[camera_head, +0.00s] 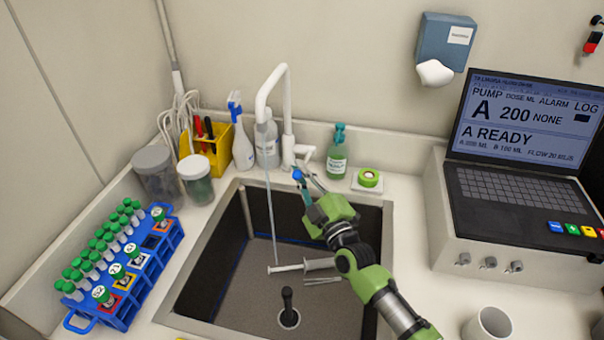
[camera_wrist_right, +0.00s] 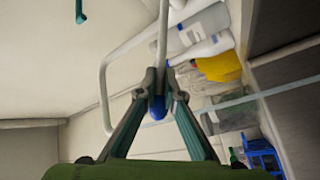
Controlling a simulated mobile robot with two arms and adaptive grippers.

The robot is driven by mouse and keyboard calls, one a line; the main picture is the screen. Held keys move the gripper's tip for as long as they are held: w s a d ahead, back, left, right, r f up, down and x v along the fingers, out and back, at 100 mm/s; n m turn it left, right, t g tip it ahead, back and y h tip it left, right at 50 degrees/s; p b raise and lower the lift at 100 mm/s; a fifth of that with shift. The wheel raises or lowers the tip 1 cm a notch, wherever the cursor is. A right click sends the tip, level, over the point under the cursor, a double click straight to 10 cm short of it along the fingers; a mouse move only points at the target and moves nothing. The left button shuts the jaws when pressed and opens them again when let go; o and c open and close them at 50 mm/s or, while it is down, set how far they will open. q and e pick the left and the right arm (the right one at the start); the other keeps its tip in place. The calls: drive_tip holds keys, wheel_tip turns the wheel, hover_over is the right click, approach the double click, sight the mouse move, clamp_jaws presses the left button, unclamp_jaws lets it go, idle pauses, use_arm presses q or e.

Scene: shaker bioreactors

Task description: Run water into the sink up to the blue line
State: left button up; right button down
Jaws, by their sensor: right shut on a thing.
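The steel sink (camera_head: 175,305) has dark walls with a thin blue line (camera_head: 237,252) running round inside. A white gooseneck tap (camera_head: 288,110) stands behind it, and a thin stream of water (camera_head: 271,205) falls from its spout into the sink. I cannot make out a water surface against the line. A black upright plug (camera_head: 287,298) stands at the drain. My right gripper (camera_head: 304,183) is at the tap's base, shut on the blue-tipped tap lever (camera_wrist_right: 157,108), which shows between the fingers in the wrist view. My left gripper is not in view.
A blue tube rack (camera_head: 128,302) and jars (camera_head: 195,187) stand left. Bottles (camera_head: 243,150) and a yellow caddy (camera_head: 214,160) stand behind. The pump unit (camera_head: 500,235) and mug (camera_head: 487,325) are right.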

drive_tip(key=shift+a+r, duration=0.25)
drive_tip(key=shift+r, duration=0.05)
drive_tip(key=c, duration=2.1)
unclamp_jaws()
drive_tip(key=shift+c, duration=0.2)
drive_tip(key=shift+s+a, duration=0.15)
drive_tip(key=shift+a, duration=0.05)
drive_tip(key=shift+f, duration=0.1)
drive_tip(key=shift+s+d+f, duration=0.2)
drive_tip(key=shift+s+d, duration=0.1)
drive_tip(key=shift+d, duration=0.05)
drive_tip(key=v, duration=1.1)
drive_tip(key=shift+s+a+r, duration=0.15)
drive_tip(key=shift+s+r, duration=0.05)
